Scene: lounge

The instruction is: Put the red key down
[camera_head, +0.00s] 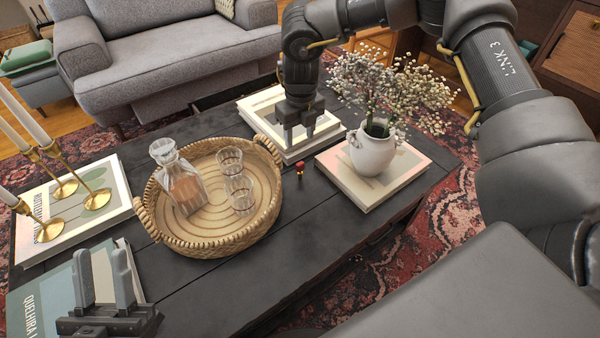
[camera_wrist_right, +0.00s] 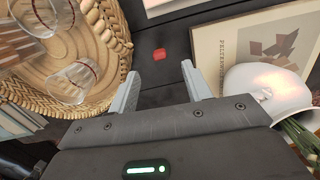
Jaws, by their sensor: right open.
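The small red key (camera_head: 300,168) is on the dark table between the woven tray and the books. In the right wrist view the red key (camera_wrist_right: 158,54) lies flat on the dark surface, just beyond the fingertips. My right gripper (camera_head: 299,133) points down above the table, behind the key in the head view. Its fingers are apart with nothing between them, as the right wrist view also shows (camera_wrist_right: 160,85). My left gripper (camera_head: 104,262) is at the lower left, its fingers up and a little apart, with nothing seen between them.
A woven tray (camera_head: 196,244) with a decanter (camera_head: 178,180) and glasses (camera_head: 240,193) stands left of the key. A white vase (camera_head: 372,152) of flowers stands on a book (camera_head: 408,172) to the right. Books lie behind, and candlesticks (camera_head: 97,199) stand left. The front tabletop is clear.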

